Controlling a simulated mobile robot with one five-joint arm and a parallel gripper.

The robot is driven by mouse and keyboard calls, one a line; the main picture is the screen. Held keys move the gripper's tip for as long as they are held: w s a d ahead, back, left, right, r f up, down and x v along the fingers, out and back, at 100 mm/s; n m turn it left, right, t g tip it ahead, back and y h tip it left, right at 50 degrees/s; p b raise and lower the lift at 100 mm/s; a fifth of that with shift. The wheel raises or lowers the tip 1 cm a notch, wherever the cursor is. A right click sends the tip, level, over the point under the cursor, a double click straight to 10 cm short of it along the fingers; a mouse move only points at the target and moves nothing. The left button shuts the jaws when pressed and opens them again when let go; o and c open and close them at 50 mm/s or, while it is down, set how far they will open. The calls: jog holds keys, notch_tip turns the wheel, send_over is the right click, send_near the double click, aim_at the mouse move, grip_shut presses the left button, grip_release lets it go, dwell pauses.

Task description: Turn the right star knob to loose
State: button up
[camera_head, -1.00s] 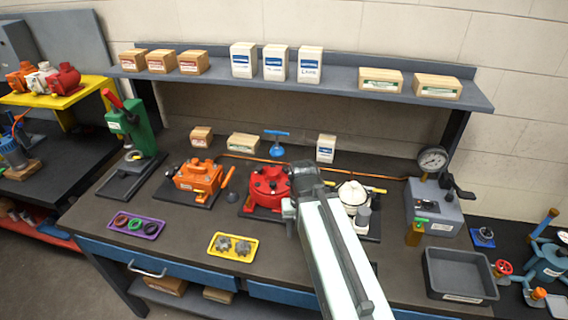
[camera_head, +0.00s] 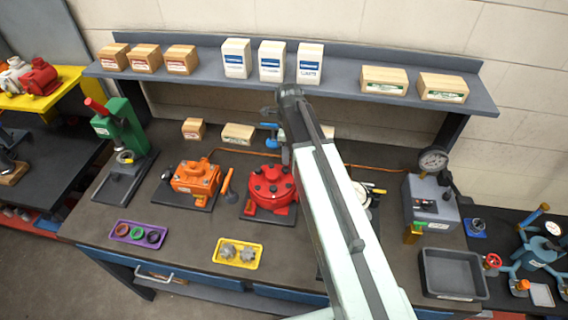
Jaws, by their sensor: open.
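Two grey star-shaped knobs lie in a yellow tray (camera_head: 222,255) at the front of the bench; the right one (camera_head: 248,255) is beside the left one (camera_head: 228,250). A red motor (camera_head: 268,190) stands behind them, with small dark knob-like parts on top too small to make out. I cannot tell which part is the task's right star knob. My gripper (camera_head: 285,150) is open and empty, above the back right of the red motor and apart from the tray. My arm hides most of the white motor (camera_head: 360,192).
An orange motor (camera_head: 195,178) and a green press (camera_head: 118,125) stand to the left. A purple tray (camera_head: 118,238) holds rings. A grey bin (camera_head: 480,275) and a gauge box (camera_head: 418,190) are at the right. A shelf (camera_head: 340,88) with boxes runs behind my gripper.

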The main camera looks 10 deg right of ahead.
aim_at(286, 168)
jog(key=f+b, duration=0.6)
jog(key=f, duration=0.1)
jog(key=shift+a+f+b, duration=0.2)
jog(key=shift+b, duration=0.1)
jog(key=shift+r, duration=0.15)
grip_shut()
